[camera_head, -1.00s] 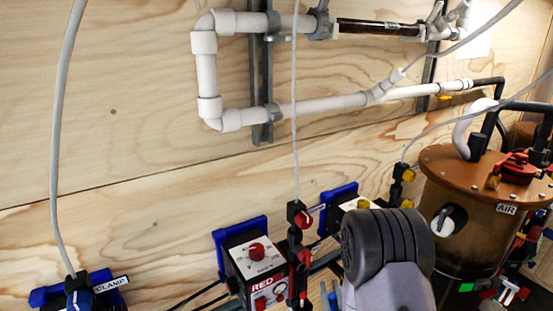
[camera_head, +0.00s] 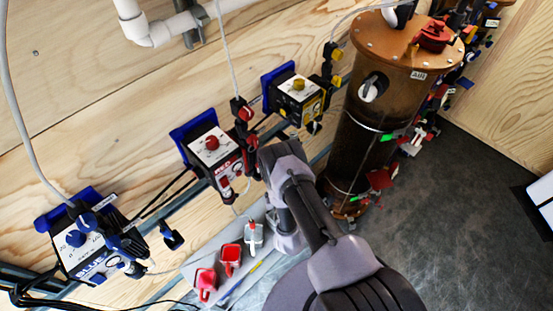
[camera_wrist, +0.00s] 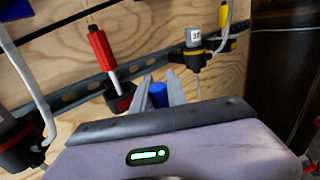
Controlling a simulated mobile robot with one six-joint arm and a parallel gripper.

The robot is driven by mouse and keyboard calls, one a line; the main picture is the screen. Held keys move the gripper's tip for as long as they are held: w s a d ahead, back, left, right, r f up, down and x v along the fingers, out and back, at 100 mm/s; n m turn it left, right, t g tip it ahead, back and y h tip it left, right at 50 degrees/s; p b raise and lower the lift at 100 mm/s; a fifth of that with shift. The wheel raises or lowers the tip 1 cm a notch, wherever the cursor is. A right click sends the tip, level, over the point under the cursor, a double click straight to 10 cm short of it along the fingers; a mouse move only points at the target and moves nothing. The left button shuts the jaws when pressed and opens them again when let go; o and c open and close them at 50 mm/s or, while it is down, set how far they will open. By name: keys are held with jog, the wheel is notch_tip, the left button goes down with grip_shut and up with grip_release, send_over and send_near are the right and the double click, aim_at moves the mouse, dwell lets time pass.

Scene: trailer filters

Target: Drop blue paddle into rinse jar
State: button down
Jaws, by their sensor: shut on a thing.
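In the wrist view my gripper (camera_wrist: 163,93) is shut on a blue piece, the visible part of the blue paddle (camera_wrist: 158,96). The blue end shows between the two grey fingers; the rest of it is hidden. In the head view my own arm covers the fingertips and the paddle. I cannot pick out the rinse jar with certainty in either view. A red-handled tool (camera_wrist: 101,50) with a white shaft stands in a black and red holder (camera_wrist: 119,98), just left of my fingers in the wrist view.
Wall-mounted boxes line the plywood wall: a blue one (camera_head: 93,255), a red one (camera_head: 213,156) and a yellow one (camera_head: 299,98). A brown tank (camera_head: 362,115) stands right of them. Red pieces (camera_head: 230,260) lie on a grey strip below. The dark floor (camera_head: 450,220) at right is open.

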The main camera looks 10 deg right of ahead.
notch_tip(320, 180, down, 20)
jog(key=b, duration=1.9)
jog(key=shift+r, duration=0.25)
jog(key=c, duration=1.2)
grip_release()
jog(key=shift+c, duration=0.2)
